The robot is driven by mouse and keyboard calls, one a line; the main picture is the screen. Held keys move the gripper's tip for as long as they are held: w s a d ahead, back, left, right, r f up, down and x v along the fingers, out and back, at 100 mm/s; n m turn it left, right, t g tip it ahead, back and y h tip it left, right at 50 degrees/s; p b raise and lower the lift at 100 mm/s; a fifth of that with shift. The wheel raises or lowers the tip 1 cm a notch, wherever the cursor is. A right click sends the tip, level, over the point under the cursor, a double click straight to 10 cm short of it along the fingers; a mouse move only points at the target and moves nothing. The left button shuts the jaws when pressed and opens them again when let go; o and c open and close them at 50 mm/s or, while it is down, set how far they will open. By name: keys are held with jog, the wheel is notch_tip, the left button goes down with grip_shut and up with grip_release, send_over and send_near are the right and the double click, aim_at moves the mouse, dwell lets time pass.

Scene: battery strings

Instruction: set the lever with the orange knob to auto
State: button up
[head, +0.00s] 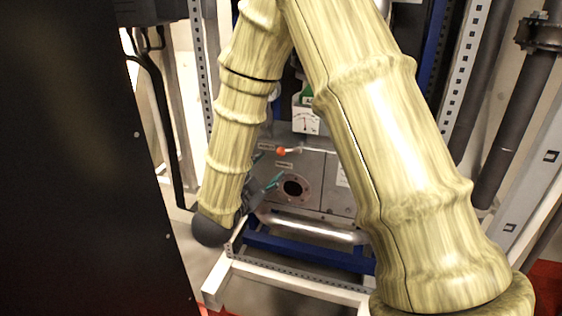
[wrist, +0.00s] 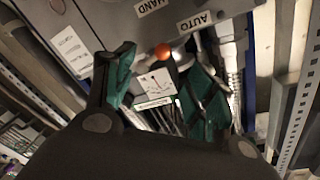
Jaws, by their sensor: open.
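The orange knob (head: 281,151) shows in the head view at the left end of a short pale lever (head: 297,149) on a grey panel. In the wrist view the orange knob (wrist: 163,52) appears between the tips of my gripper (wrist: 157,60), with no clear contact. The AUTO label (wrist: 195,22) lies to its upper right and the HAND label (wrist: 152,5) above it. My gripper (head: 268,169) is open, its green-padded fingers apart, just below and left of the knob in the head view. The lever's pivot is hard to make out in the wrist view.
A dark cabinet (head: 80,170) fills the left, and perforated metal posts (head: 466,70) stand at the right.

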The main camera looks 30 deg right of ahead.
aim_at(281, 155)
jog(key=x, duration=1)
jog(key=shift+w+d+b, duration=0.1)
jog(key=shift+d+b, duration=0.25)
jog(key=shift+c, duration=0.5)
